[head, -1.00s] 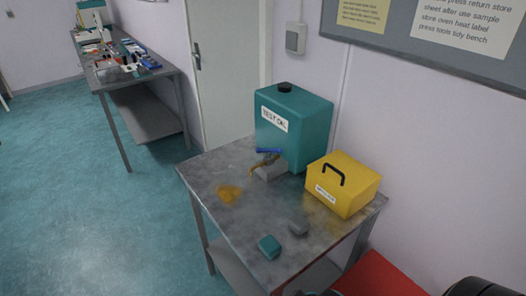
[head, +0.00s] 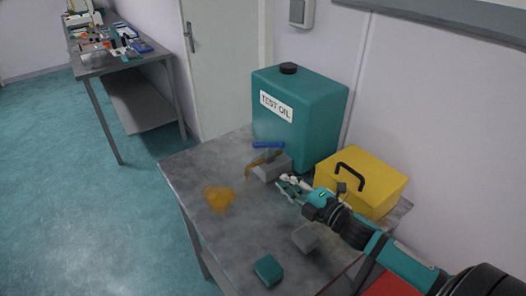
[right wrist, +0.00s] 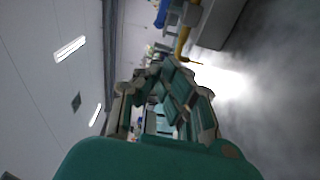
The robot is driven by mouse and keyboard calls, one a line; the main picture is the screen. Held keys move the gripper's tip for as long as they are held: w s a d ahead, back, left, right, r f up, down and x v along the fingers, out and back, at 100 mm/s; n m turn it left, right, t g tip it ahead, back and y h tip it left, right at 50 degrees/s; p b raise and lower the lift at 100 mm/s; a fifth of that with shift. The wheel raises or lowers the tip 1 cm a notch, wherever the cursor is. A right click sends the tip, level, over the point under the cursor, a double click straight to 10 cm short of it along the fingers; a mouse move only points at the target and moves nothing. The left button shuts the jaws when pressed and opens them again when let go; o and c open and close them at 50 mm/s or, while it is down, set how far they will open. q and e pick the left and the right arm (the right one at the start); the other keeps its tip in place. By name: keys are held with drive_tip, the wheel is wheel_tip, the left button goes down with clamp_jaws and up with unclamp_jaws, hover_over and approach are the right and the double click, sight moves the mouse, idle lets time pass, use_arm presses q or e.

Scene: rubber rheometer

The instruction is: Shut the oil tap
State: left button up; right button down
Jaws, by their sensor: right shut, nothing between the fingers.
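The teal oil can (head: 297,115), labelled TEST OIL, stands at the back of the metal table. Its tap has a blue lever (head: 268,145), lying roughly level in the picture, above a brass spout (head: 257,163) that bends down at its end. My right gripper (head: 284,183) is shut and empty, to the lower right of the tap and apart from it. In the right wrist view, the blue lever (right wrist: 161,14) and brass spout (right wrist: 183,40) show at the top, beyond the gripper (right wrist: 168,72). My left gripper is out of view.
A yellow-brown oil puddle (head: 217,198) lies on the metal table (head: 235,240). A yellow case (head: 372,185) stands behind my right forearm. A grey block (head: 305,239) and teal block (head: 268,270) lie nearer the front.

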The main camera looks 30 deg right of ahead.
drive_tip(key=n+p, duration=0.1)
drive_tip(key=p, duration=0.1)
approach(254, 146)
drive_tip(key=a, duration=0.3)
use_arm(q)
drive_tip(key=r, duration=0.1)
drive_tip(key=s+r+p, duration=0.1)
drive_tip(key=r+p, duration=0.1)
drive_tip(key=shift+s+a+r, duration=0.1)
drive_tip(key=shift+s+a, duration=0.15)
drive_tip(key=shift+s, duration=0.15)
use_arm(e)
drive_tip(key=shift+y, duration=0.4)
drive_tip(key=w, duration=0.4)
drive_tip(key=w+d, duration=0.1)
drive_tip(key=shift+w+f, duration=0.25)
drive_tip(key=shift+w, duration=0.15)
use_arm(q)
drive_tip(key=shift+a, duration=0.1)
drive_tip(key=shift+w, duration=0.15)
use_arm(e)
drive_tip(key=shift+a+m+t+h, duration=0.1)
drive_tip(key=shift+m+t+h, duration=0.2)
drive_tip(key=shift+h, duration=0.2)
